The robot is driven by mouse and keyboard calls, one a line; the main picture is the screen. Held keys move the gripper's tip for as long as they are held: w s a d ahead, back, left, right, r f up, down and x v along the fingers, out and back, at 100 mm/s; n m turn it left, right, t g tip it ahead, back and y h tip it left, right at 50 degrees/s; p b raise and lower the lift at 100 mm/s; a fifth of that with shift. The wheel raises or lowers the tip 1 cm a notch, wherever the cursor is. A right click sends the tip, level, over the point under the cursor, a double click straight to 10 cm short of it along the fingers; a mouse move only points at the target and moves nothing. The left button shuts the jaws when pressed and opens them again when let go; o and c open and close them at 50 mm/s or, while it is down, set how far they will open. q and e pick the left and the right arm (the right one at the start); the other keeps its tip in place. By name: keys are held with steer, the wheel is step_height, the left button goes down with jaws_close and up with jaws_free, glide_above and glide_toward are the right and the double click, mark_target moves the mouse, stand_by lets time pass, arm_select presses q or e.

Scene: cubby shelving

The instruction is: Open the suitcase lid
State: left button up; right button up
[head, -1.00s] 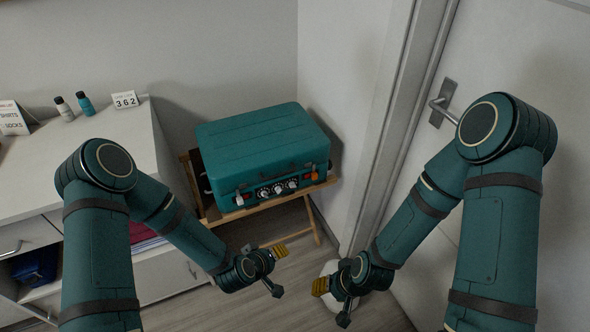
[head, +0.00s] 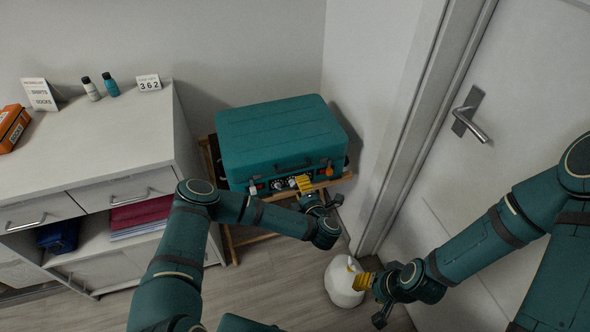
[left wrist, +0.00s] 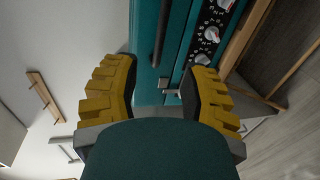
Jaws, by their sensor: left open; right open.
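The teal suitcase (head: 282,135) lies shut on a wooden folding stand (head: 245,216) in the corner. Its front has a dark handle, dials and latches; the handle (left wrist: 160,38) and the dials (left wrist: 209,33) also show in the left wrist view. My left gripper (head: 303,184) is open in front of the suitcase's front face, by the dials. In the left wrist view its yellow fingers (left wrist: 160,95) stand apart with the suitcase front beyond them and nothing clearly held. My right gripper (head: 364,281) is open and empty, low near the door, away from the suitcase.
A white cabinet (head: 100,139) with drawers stands left, bearing bottles, signs and an orange box (head: 12,127). A white door with a lever handle (head: 470,115) is at right. A white rounded object (head: 343,283) sits on the floor beside my right gripper.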

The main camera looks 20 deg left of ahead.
mark_target(293, 170)
arm_select(q)
steer(key=shift+b+x, duration=1.1)
steer(key=shift+x, duration=4.2)
steer(key=shift+o, duration=0.3)
jaws_close()
